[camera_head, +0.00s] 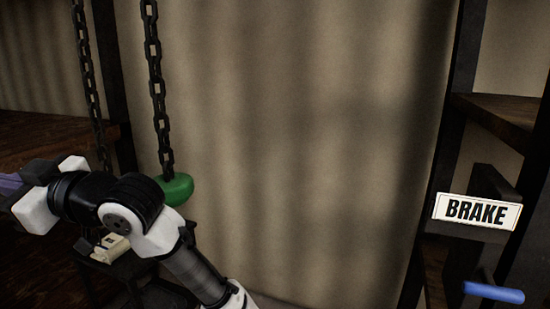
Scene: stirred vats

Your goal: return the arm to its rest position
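My arm reaches up from the bottom of the head view and bends toward the left edge. My gripper (14,192) is at the far left, partly cut off by the picture edge. Something purple (10,182) shows at its end. I cannot tell whether this is part of the gripper or a thing in it. The fingertips are not clearly visible, so I cannot tell whether they are open or shut.
A green handle (176,189) hangs on a dark chain (155,85) right behind my arm. Another chain (88,80) hangs farther left. The middle, before the beige wall (300,130), looks clear.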

